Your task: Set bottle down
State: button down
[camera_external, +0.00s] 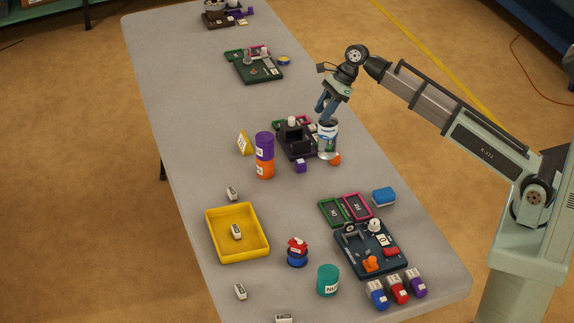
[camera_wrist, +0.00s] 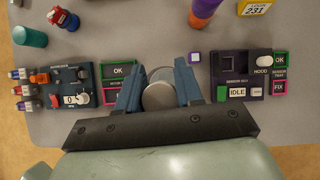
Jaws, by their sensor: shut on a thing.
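A light grey bottle (camera_external: 328,142) with a printed label is upright beside the dark sensor box on the table. In the wrist view I look down on its round grey top (camera_wrist: 159,92). My gripper (camera_external: 326,112) is above it, with its blue fingers closed on its upper part. In the wrist view a finger of my gripper (camera_wrist: 160,84) lies on each side of the top. I cannot tell whether the bottle's base touches the table.
The dark sensor box (camera_external: 296,140) stands just left of the bottle. A small orange piece (camera_external: 336,159) and a purple cube (camera_external: 300,166) are close by. A purple-and-orange stack (camera_external: 264,155) is farther left. A blue parts board (camera_external: 368,249) lies nearer the front.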

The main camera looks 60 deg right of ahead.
aim_at(319, 144)
jog(key=shift+s+f, duration=0.1)
jog(key=shift+f, duration=5.1)
jog(key=c, duration=0.7)
grip_release()
jog(key=shift+c, duration=0.2)
jog(key=v, duration=1.2)
jog(key=shift+a, duration=0.1)
